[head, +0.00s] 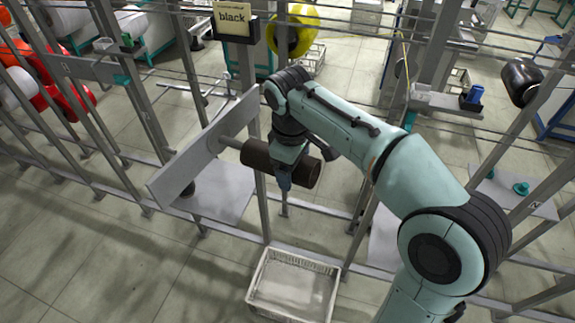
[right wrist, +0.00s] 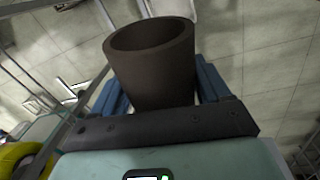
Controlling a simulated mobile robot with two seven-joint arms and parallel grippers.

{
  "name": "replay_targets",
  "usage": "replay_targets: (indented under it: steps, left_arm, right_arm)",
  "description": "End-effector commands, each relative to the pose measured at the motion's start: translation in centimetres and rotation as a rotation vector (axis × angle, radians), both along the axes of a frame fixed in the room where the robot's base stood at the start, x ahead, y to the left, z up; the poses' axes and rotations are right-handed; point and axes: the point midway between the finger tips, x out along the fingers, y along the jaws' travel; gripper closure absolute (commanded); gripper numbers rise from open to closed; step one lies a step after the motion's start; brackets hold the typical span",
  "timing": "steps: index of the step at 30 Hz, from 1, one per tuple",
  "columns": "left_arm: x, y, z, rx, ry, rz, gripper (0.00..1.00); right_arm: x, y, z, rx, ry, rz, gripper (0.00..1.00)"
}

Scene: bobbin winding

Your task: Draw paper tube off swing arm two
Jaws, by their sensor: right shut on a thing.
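The dark brown paper tube (head: 306,172) lies level beside the grey slanted swing arm (head: 202,150) in the head view. A short pale spindle joins the arm to the tube's left end. How far the spindle reaches inside is hidden. My right gripper (head: 284,182) comes from above and is shut around the tube's middle. In the right wrist view the hollow tube (right wrist: 150,75) sits between the blue fingers, its open end facing up in the picture. My left gripper is not in view.
A white crate (head: 292,283) stands empty on the floor below. Metal frame posts and thin rails run around the arm. Another plate with green discs (head: 520,188) is at right.

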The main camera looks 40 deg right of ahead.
Motion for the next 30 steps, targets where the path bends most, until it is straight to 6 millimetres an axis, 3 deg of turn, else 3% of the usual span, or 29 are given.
replay_targets:
  steps: [11,30]
  left_arm:
    - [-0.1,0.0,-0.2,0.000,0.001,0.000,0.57]
    - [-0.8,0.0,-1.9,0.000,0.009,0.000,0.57]
  right_arm:
    - [-0.3,-0.1,0.1,-0.001,0.000,0.000,0.55]
    - [-4.6,-1.3,0.4,-0.001,0.000,-0.001,0.55]
